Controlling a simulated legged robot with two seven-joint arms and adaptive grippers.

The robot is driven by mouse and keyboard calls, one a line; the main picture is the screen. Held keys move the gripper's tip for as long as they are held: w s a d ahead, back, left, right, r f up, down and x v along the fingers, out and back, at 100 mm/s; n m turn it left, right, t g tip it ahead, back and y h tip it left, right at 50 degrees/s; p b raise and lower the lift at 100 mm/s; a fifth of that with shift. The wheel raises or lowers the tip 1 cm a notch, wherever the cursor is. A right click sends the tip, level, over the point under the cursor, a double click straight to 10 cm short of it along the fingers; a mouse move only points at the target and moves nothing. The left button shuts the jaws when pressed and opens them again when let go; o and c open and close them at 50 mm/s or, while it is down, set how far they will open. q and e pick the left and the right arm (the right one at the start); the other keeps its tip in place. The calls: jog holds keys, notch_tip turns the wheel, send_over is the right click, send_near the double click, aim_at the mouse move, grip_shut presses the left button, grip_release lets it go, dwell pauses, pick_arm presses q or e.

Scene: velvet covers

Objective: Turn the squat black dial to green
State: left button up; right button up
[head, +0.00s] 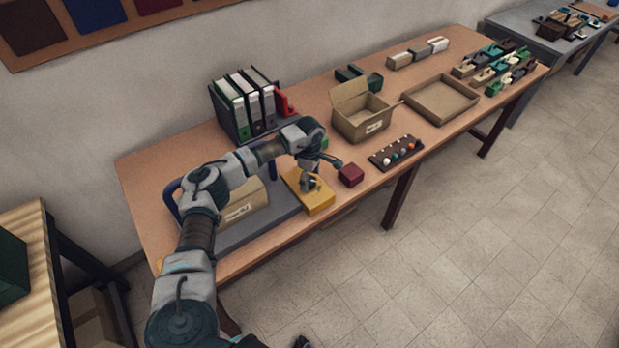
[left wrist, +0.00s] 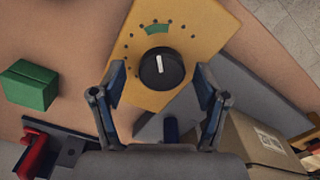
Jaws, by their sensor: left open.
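The squat black dial (left wrist: 161,68) with a white pointer line sits on a yellow panel (left wrist: 202,30) in the left wrist view. A green arc (left wrist: 157,28) and several dark dots lie around the dial's upper side. The white line points up toward the green arc. My left gripper (left wrist: 160,80) is open, its fingers on either side of the dial with gaps to both. In the head view the yellow panel (head: 318,205) lies near the table's front edge, under my left gripper (head: 325,172); the dial is mostly hidden there.
A dark red box (head: 350,175) stands right of the panel. A green block (left wrist: 29,85) lies nearby. A grey base (head: 262,229) with a cardboard box (head: 246,203) is left of the panel. Binders (head: 245,105), an open carton (head: 362,122) and a knob tray (head: 396,153) are also on the table.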

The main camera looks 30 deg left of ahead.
pick_arm(q)
notch_tip(320, 180, up, 12)
jog(key=shift+f, duration=0.2)
jog(key=shift+a, duration=0.1)
dwell(0.3)
